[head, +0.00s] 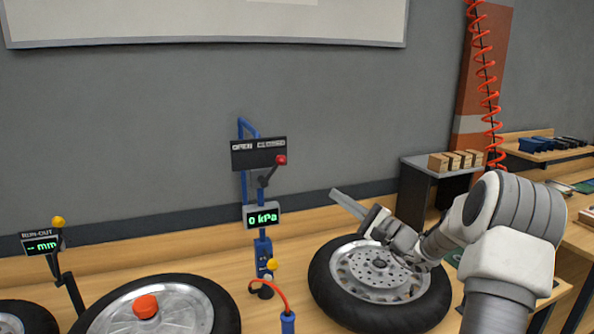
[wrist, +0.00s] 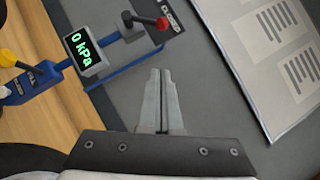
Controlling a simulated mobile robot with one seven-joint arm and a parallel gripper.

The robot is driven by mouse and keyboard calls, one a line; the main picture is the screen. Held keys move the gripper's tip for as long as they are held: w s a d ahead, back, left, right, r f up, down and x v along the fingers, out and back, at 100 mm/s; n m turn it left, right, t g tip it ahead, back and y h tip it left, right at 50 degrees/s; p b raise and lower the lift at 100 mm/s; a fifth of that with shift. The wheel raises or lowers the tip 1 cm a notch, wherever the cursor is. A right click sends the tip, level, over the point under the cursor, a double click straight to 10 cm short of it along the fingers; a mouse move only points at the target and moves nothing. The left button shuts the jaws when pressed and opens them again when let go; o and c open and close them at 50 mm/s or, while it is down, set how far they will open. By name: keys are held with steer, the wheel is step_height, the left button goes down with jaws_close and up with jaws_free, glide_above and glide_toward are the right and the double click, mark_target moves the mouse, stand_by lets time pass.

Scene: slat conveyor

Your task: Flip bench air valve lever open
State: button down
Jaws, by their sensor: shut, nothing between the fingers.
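The air valve lever (head: 269,172) is a short dark arm with a red ball knob (head: 281,160). It leans to the right, under the CLOSED label of a black panel (head: 250,152) whose left label reads OPEN. In the wrist view the red knob (wrist: 162,23) shows near the top, beside the CLOSED label. A display (head: 262,217) below the lever reads 0 kPa in green. My gripper (head: 336,193) is to the right of the lever and a little lower, apart from it. In the wrist view its fingers (wrist: 161,72) are together and empty, pointing toward the knob.
The blue valve post (head: 263,246) stands on the wooden bench with a yellow knob (head: 272,265) and red hose. A wheel (head: 380,262) lies below my gripper, another wheel (head: 165,310) at left. A red coiled hose (head: 487,75) hangs at right.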

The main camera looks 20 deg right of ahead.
mark_target(274, 170)
steer(key=s+a+r+p+x, duration=0.1)
steer(key=p+x, duration=0.3)
steer(key=x, duration=0.9)
steer(key=shift+s+a+r+p, duration=0.2)
steer(key=shift+s+a+p, duration=0.15)
steer(key=shift+a, duration=0.2)
